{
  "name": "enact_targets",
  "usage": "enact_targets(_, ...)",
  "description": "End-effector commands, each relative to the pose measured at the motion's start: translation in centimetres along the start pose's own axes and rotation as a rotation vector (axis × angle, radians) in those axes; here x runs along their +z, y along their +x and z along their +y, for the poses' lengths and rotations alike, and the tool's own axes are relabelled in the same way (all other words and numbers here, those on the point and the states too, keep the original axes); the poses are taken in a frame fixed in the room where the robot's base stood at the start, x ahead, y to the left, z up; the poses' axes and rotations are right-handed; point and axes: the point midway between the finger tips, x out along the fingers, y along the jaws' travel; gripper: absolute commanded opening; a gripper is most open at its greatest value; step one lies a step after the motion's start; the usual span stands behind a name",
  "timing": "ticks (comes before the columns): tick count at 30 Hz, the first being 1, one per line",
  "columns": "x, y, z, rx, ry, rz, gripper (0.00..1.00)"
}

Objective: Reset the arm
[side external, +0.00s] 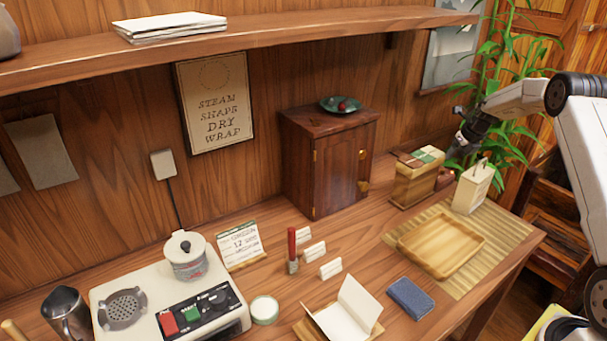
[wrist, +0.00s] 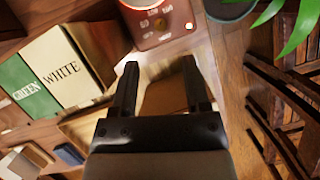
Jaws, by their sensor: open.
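My gripper (side external: 460,145) is in the air at the right side of the bench, above and behind the pale upright box (side external: 471,188) and in front of the green plant. In the wrist view my gripper (wrist: 160,66) shows two dark fingers spread apart with nothing held between them. Bench wood and a pale brown shape, which I cannot identify, lie below the gap. My arm reaches in from the right edge of the side view.
A wooden holder (side external: 412,187) with green and white packets stands left of my gripper; its labels GREEN and WHITE (wrist: 62,72) show in the wrist view. A wooden tray (side external: 440,262) lies on a slatted mat (side external: 470,280). A plant (side external: 510,70) and cabinet (side external: 305,165) stand behind.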

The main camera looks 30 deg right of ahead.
Motion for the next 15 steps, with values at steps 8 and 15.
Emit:
enact_targets(8, 3.1, -2.1, 1.8, -0.005, 0.115, -0.130, 0.60)
enact_targets(15, 5.2, -3.6, 7.0, 0.089, 0.324, -0.236, 0.60)
